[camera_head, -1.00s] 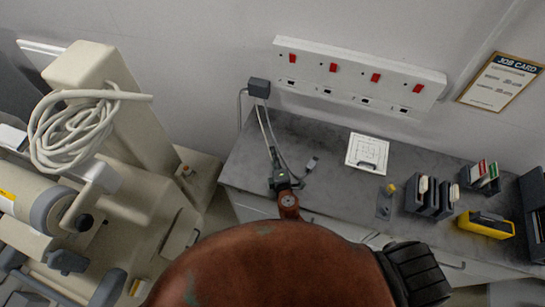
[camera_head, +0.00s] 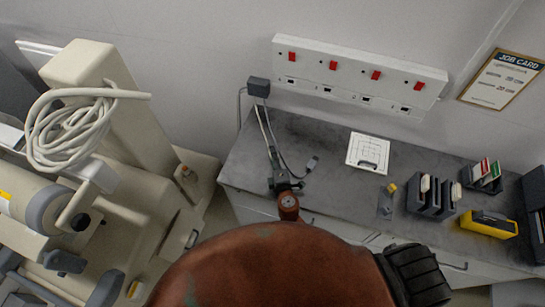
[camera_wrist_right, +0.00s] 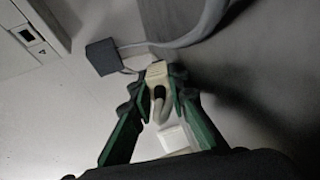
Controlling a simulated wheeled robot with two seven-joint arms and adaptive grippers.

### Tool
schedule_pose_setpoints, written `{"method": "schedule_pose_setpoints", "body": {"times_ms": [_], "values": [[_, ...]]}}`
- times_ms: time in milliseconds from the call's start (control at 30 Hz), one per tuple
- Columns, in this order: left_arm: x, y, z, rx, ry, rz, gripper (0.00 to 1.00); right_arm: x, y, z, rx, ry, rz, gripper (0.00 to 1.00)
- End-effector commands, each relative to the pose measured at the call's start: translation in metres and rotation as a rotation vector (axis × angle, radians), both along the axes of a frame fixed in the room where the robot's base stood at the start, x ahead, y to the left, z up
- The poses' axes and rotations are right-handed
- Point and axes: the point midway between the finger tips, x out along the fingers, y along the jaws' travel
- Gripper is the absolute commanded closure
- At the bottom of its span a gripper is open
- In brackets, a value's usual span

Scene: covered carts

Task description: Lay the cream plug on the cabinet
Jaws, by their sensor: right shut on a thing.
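My right gripper (camera_head: 282,183) is over the front left edge of the grey-topped cabinet (camera_head: 335,165). In the right wrist view, its green-sided fingers (camera_wrist_right: 158,90) are shut on the cream plug (camera_wrist_right: 157,71). The plug is small and hard to make out in the head view. A pale cable runs from near the gripper up towards a dark grey plug at the wall sockets. A white square plate with printed outlines (camera_head: 368,152) lies on the cabinet top, right of the gripper. My left gripper is not in view.
The dark grey plug (camera_head: 259,87) sits at the left end of the white socket strip (camera_head: 360,75). A cream machine with coiled cable (camera_head: 70,130) stands at left. Dark holders (camera_head: 431,196) and a yellow device (camera_head: 488,224) occupy the cabinet's right.

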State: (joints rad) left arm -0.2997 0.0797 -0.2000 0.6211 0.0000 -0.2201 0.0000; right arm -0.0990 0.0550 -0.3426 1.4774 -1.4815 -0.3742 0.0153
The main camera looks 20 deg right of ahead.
Motion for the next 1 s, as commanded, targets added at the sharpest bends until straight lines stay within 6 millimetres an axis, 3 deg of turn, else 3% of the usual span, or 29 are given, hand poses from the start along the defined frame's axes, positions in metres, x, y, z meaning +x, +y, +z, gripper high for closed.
{"method": "schedule_pose_setpoints", "body": {"times_ms": [33,167,200,467,833,1000], "values": [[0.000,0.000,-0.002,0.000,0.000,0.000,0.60,-0.009,0.002,-0.025,0.004,0.040,0.007,1.00],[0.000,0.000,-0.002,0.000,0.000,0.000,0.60,-0.009,0.002,-0.025,0.006,0.040,0.008,1.00],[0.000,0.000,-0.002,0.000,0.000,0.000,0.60,-0.009,0.003,-0.025,0.006,0.040,0.008,0.82],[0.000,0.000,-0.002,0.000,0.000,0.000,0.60,-0.009,0.003,-0.025,0.006,0.040,0.009,0.64],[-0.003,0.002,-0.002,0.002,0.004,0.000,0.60,-0.010,0.003,-0.025,0.007,0.041,0.008,0.64],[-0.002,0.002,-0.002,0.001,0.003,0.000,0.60,-0.023,0.004,-0.020,0.008,0.037,0.007,0.64]]}}
